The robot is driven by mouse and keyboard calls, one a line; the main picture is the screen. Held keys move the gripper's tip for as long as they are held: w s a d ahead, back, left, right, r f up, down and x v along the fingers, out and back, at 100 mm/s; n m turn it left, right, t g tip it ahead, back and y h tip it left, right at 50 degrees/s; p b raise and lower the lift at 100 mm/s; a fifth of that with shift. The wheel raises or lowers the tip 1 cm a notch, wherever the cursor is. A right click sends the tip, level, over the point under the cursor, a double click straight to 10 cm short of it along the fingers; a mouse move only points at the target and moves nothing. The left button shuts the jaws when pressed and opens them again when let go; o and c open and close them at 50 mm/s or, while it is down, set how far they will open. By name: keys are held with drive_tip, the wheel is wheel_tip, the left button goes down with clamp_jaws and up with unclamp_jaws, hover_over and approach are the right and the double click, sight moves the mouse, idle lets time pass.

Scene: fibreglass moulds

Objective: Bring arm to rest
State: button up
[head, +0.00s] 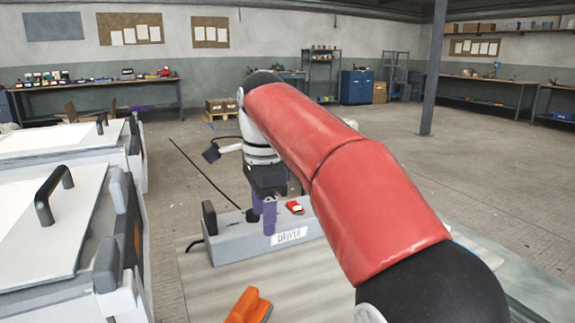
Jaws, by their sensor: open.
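My arm reaches forward across the middle of the head view, its red-covered links bent downward at the far end. My gripper (262,218) points down with two purple fingers, apart, and nothing shows between them. It is in front of or just over a grey box labelled DRIVER (234,242); I cannot tell whether the fingers touch it. A small red and white item (295,207) lies on top of the box, right of the fingers. My arm hides the box's right end.
An orange piece (246,308) lies on the pale bench top (325,291) in front of the box. White moulds with black handles (50,231) stand at the left. A grey post (434,75) rises at the right. Open floor lies beyond.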

drive_tip(key=s+d+n+t, duration=0.1)
drive_tip(key=s+d+n, duration=0.25)
drive_tip(key=d, duration=0.45)
drive_tip(key=s+d+f+n+t, duration=0.2)
drive_tip(key=s+d+f+n, duration=0.3)
drive_tip(key=s+f, duration=0.3)
drive_tip(key=s+d+f+n+t, duration=0.2)
drive_tip(key=s+d+f+n, duration=0.3)
drive_tip(key=s+f, duration=0.3)
drive_tip(key=shift+s+d, duration=0.7)
drive_tip(key=shift+d, duration=0.2)
